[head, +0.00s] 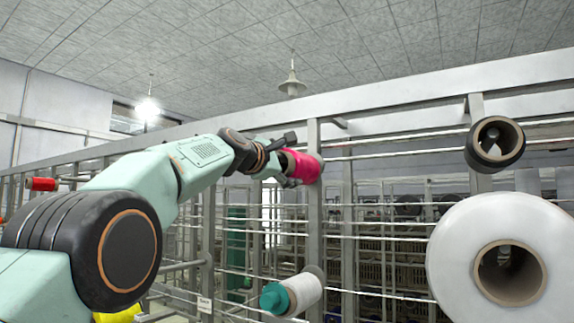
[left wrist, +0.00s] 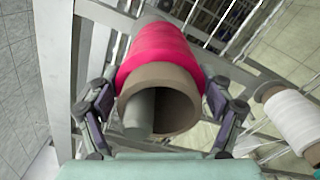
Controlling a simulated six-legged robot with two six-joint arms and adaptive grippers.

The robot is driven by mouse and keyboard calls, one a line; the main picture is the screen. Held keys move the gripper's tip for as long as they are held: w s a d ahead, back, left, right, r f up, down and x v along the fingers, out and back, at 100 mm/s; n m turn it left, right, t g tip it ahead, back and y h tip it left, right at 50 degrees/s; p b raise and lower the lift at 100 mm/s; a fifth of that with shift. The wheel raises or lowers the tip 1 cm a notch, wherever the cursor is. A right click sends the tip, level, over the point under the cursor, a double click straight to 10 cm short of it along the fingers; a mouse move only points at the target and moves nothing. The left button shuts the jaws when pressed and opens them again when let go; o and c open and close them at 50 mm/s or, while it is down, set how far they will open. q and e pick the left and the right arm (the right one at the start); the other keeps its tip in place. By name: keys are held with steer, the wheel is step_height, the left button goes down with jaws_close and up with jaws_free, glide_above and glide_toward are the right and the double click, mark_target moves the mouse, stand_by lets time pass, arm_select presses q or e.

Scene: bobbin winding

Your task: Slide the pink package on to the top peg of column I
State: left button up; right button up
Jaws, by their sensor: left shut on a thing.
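The pink package (head: 304,168) is a bright pink wound roll on a brown core tube, high up at a grey upright column (head: 315,225). My left gripper (head: 284,166) is shut on it from the near side. In the left wrist view the pink package (left wrist: 160,52) lies between the fingers of my left gripper (left wrist: 160,88). A grey peg (left wrist: 138,112) shows inside the open brown core, at its left side, so the package is around the peg. The column's letter cannot be read. The far end of the package is hidden. My right gripper is not in view.
A large white roll (head: 510,225) and a dark package (head: 496,144) are at the right. Thin horizontal rods (head: 400,151) run between columns.

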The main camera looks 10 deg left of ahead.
arm_select(q)
steer(key=shift+w, duration=0.2)
steer(key=shift+s+d, duration=0.1)
steer(key=shift+s, duration=0.05)
steer(key=o, duration=0.9)
steer(key=shift+s+r, duration=0.15)
steer(key=shift+s, duration=0.1)
steer(key=o, duration=0.3)
steer(key=shift+s+r, duration=0.1)
steer(key=shift+s, duration=0.1)
steer(key=shift+o, duration=0.4)
steer(key=shift+w+f, duration=0.35)
steer(key=shift+w, duration=0.15)
steer(key=shift+s+a+r, duration=0.15)
steer(key=shift+s+r, duration=0.05)
steer(key=shift+s, duration=0.3)
steer(key=shift+s+a+r, duration=0.1)
steer(key=shift+s+r, duration=0.05)
steer(key=shift+s, duration=0.35)
steer(key=shift+s+a+f, duration=0.25)
steer(key=shift+s, duration=0.25)
steer(key=v, duration=0.9)
